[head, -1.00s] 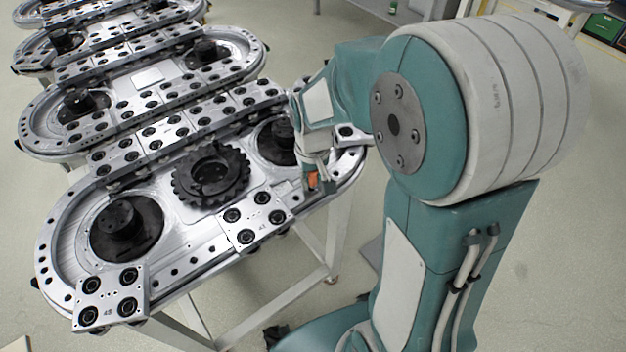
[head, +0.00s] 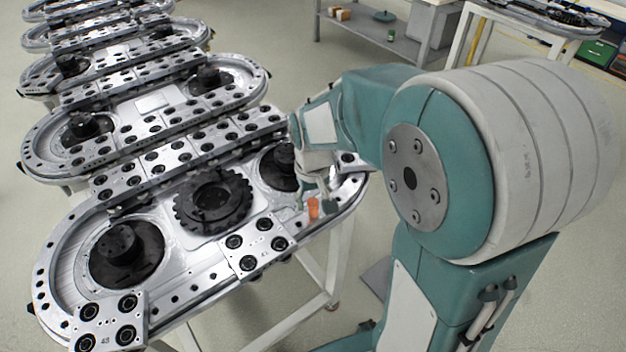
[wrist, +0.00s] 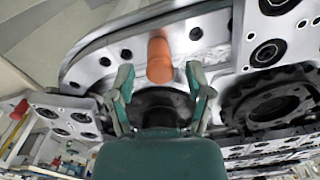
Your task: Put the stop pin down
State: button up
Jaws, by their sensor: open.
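The stop pin is an orange cylinder (head: 313,208) standing on the metal rail of the nearest ring track, near its right end. It also shows in the wrist view (wrist: 159,60), just beyond my fingertips. My gripper (head: 316,195) is right beside and above the pin. In the wrist view my gripper (wrist: 160,88) has its two teal fingers spread apart with a gap on each side of the pin. Nothing is held. The pin's foot looks to be on the rail; the exact contact is hard to tell.
The nearest ring track (head: 50,240) carries a black toothed wheel (head: 214,200) and a black hub (head: 125,255) left of my gripper. Carriage plates with round rollers, one (head: 255,243) close to the pin, sit on the rail. More tracks stand behind.

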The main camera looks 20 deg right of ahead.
aim_at(313, 201)
notch_tip(313, 201, up, 8)
jog(key=shift+f, duration=0.1)
jog(key=shift+s+r, duration=0.2)
jog(key=shift+r, duration=0.4)
jog(key=s+r+t, duration=0.2)
jog(key=s, duration=0.5)
jog(key=s+r+t, duration=0.3)
jog(key=s, duration=0.3)
jog(key=shift+s+m+t, duration=0.3)
jog(key=shift+s, duration=0.1)
